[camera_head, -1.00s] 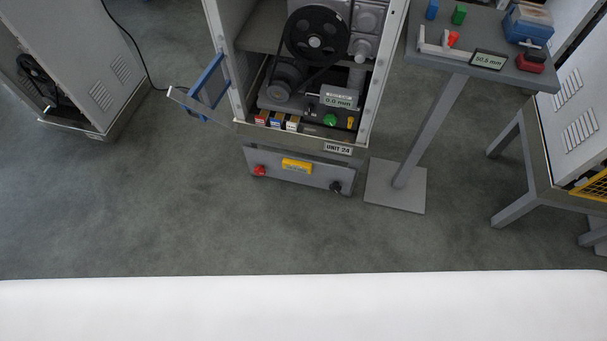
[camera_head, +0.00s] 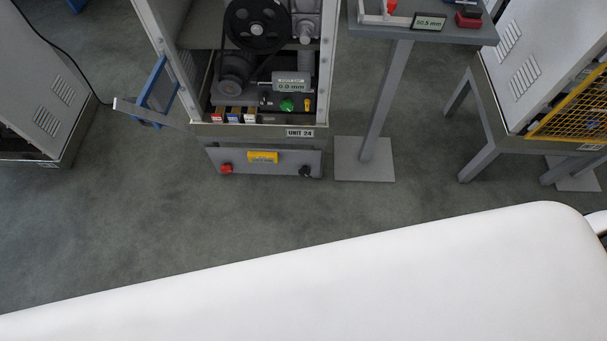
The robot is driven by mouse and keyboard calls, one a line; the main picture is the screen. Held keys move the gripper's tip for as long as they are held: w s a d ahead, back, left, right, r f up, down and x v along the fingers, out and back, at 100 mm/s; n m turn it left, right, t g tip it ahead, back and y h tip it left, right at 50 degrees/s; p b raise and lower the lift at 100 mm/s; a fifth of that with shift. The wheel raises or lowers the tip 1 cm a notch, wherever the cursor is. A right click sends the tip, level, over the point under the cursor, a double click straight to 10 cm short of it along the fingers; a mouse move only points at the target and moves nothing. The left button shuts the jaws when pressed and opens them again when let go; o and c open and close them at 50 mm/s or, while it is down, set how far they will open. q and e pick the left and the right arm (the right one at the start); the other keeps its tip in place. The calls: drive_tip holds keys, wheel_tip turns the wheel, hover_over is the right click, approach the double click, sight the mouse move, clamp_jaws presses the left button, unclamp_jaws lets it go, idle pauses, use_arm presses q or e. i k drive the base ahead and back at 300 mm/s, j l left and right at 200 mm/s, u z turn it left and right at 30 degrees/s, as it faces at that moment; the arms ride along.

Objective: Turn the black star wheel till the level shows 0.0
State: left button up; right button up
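The black star wheel (camera_head: 306,171) is on the right end of the low grey front panel under the unit marked UNIT 24. A yellow box (camera_head: 262,157), seemingly the level, sits at the panel's top middle; its reading is too small to make out. A red knob (camera_head: 227,169) is on the panel's left end. Neither of my grippers is in view.
A grey stand (camera_head: 363,173) is on the right. Floor before the panel is clear.

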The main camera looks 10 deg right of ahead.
sight(304, 172)
drive_tip(key=k+j, duration=0.1)
drive_tip(key=k, duration=0.7)
drive_tip(key=i+j, duration=0.15)
drive_tip(key=j, duration=0.15)
drive_tip(key=i+j, duration=0.2)
drive_tip(key=j, duration=0.15)
drive_tip(key=i+j, duration=0.15)
drive_tip(key=j, duration=0.15)
drive_tip(key=i+j+z, duration=0.1)
drive_tip(key=j, duration=0.2)
drive_tip(key=i, duration=0.05)
